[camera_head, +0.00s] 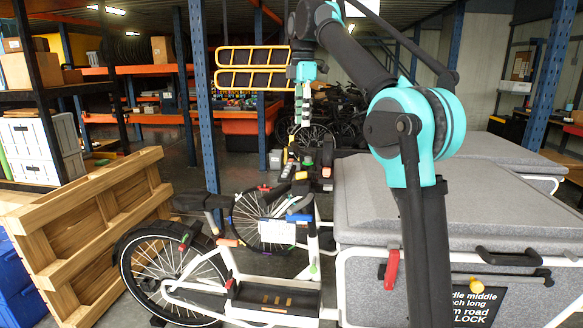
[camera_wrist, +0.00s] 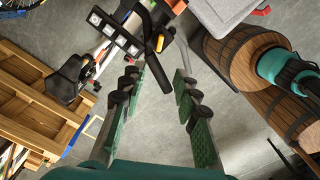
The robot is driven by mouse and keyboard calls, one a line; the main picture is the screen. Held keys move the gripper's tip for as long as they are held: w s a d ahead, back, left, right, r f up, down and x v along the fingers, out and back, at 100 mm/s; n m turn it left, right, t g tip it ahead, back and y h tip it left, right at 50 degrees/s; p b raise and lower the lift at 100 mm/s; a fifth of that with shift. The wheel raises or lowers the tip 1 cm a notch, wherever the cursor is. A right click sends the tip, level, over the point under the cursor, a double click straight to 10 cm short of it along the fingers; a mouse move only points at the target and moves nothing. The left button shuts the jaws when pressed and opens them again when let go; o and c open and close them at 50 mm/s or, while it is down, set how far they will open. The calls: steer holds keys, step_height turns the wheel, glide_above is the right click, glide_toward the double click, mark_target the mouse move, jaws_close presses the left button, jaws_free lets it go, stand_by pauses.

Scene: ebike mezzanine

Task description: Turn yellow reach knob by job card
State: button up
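A small yellow part (camera_head: 301,176) shows at the bike's handlebar, and a yellow piece on a black bar (camera_wrist: 160,43) shows at the top of the wrist view. My gripper (camera_head: 299,140) hangs above the handlebar area.
The cargo bike (camera_head: 270,290) stands between a leaning wooden pallet (camera_head: 85,235) and the grey box (camera_head: 430,215). A blue post (camera_head: 205,110) rises behind it. Wooden barrels (camera_wrist: 240,62) are at right in the wrist view.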

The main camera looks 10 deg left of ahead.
mark_target(301, 177)
step_height(301, 177, down, 17)
steer(key=shift+f, duration=0.15)
stand_by(0.5)
steer(key=shift+c, duration=0.6)
jaws_close()
